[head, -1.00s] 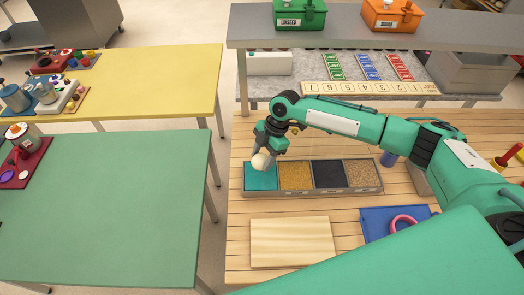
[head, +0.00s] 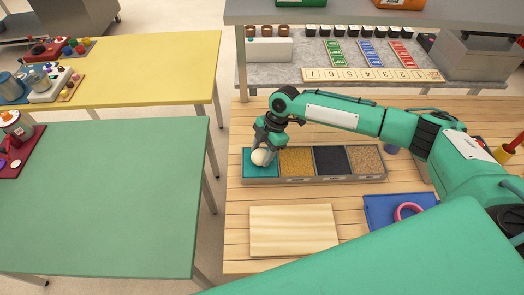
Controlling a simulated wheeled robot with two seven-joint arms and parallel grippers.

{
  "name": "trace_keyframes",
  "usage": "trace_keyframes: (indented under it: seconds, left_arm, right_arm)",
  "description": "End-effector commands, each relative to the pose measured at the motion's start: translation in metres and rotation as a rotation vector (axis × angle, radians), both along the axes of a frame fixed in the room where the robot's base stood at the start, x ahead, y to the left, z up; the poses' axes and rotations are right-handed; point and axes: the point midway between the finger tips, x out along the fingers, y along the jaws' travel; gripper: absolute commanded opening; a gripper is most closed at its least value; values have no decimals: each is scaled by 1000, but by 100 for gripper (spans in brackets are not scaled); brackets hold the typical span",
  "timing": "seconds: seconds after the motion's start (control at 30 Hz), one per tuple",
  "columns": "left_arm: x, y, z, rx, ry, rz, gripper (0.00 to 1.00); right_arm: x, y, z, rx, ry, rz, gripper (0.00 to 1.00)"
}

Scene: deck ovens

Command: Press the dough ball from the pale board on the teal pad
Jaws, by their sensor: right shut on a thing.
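The dough ball (head: 261,157) is pale and round. My right gripper (head: 268,150) is shut on it, over the teal pad (head: 252,168). The pad is the leftmost section of a grey tray (head: 315,180). The ball is at or just above the pad; I cannot tell whether it touches. The pale board (head: 292,230) lies bare on the wooden table in front of the tray. My left gripper is not in view.
The tray's other sections hold yellow (head: 296,161), dark (head: 331,160) and tan grainy fillings (head: 366,160). A blue mat (head: 385,210) with a pink ring (head: 407,211) lies right of the board. A grey shelf (head: 370,12) overhangs the back. A green table (head: 100,200) stands at left.

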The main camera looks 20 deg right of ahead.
Motion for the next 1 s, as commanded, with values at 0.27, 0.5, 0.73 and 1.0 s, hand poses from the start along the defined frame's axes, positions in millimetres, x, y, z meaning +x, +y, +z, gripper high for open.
trace_keyframes:
  seconds: [0.27, 0.5, 0.73, 1.0]
  left_arm:
    - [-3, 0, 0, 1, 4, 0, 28]
    - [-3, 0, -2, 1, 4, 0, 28]
    - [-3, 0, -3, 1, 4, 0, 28]
    - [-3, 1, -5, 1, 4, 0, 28]
  right_arm:
    - [0, 0, 0, 0, 0, 0, 27]
    - [0, 0, -3, 0, 0, 0, 27]
    - [0, 0, -5, 0, 0, 0, 27]
    - [0, 0, -9, 0, 0, 0, 27]
